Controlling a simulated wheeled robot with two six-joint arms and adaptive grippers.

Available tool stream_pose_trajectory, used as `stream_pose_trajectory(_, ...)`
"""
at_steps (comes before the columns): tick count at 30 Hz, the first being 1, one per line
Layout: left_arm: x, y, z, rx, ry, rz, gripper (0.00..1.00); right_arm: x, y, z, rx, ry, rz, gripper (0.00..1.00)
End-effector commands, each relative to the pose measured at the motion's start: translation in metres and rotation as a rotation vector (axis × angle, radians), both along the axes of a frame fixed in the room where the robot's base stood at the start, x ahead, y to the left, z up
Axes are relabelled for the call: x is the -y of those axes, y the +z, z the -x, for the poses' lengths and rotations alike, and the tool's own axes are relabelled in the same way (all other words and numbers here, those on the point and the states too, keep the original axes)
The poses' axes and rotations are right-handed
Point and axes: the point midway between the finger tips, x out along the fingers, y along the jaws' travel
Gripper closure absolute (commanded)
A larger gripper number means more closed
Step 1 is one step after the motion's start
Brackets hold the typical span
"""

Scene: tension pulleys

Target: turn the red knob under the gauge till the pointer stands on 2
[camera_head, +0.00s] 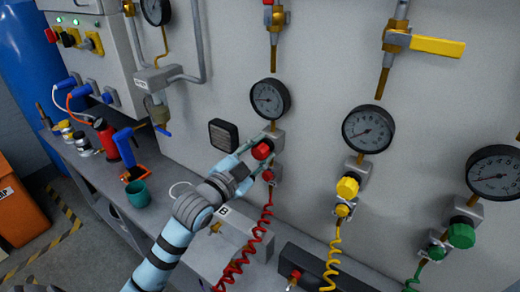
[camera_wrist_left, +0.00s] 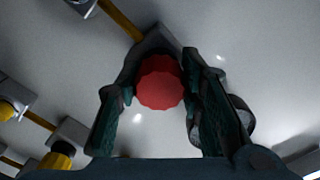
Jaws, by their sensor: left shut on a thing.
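The red knob (camera_head: 262,150) sticks out of the wall panel below its round gauge (camera_head: 270,98). The gauge has a white face and a dark rim; its pointer and numbers are too small to read surely. My left gripper (camera_head: 259,158) is shut on the red knob, with one finger on either side of it. In the left wrist view the knob (camera_wrist_left: 160,82) sits between the two dark fingers (camera_wrist_left: 158,85). My right gripper is not in view.
A coiled red hose (camera_head: 262,225) hangs below the knob. A yellow knob (camera_head: 347,187) and a green knob (camera_head: 461,235) sit under gauges to the right. A teal cup (camera_head: 137,193) and a red bottle (camera_head: 106,140) stand on the bench at left.

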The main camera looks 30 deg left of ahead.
Motion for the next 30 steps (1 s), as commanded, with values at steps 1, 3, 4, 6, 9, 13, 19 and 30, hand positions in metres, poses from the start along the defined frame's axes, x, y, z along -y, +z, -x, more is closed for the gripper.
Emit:
stream_pose_trajectory(1,0.0000,0.0000,0.0000,0.002,0.000,-0.021,0.94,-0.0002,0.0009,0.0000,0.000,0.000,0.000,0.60)
stream_pose_trajectory(3,0.0000,-0.0001,0.0000,0.006,0.000,-0.053,0.94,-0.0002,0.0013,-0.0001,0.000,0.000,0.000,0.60)
stream_pose_trajectory(4,0.0000,-0.0001,0.0000,0.008,-0.001,-0.063,0.94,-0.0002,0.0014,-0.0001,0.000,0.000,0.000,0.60)
stream_pose_trajectory(6,0.0000,-0.0001,0.0000,0.012,0.000,-0.085,0.94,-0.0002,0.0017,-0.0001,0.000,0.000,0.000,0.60)
stream_pose_trajectory(9,0.0001,-0.0002,0.0000,0.015,0.000,-0.107,0.94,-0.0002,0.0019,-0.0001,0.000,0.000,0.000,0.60)
stream_pose_trajectory(13,0.0000,-0.0003,0.0000,0.017,0.000,-0.121,0.94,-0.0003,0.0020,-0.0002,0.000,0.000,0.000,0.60)
stream_pose_trajectory(19,0.0001,-0.0003,0.0000,0.017,0.000,-0.124,0.94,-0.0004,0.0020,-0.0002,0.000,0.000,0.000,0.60)
stream_pose_trajectory(30,-0.0001,-0.0002,0.0000,0.017,0.000,-0.123,0.45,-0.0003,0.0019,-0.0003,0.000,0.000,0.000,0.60)
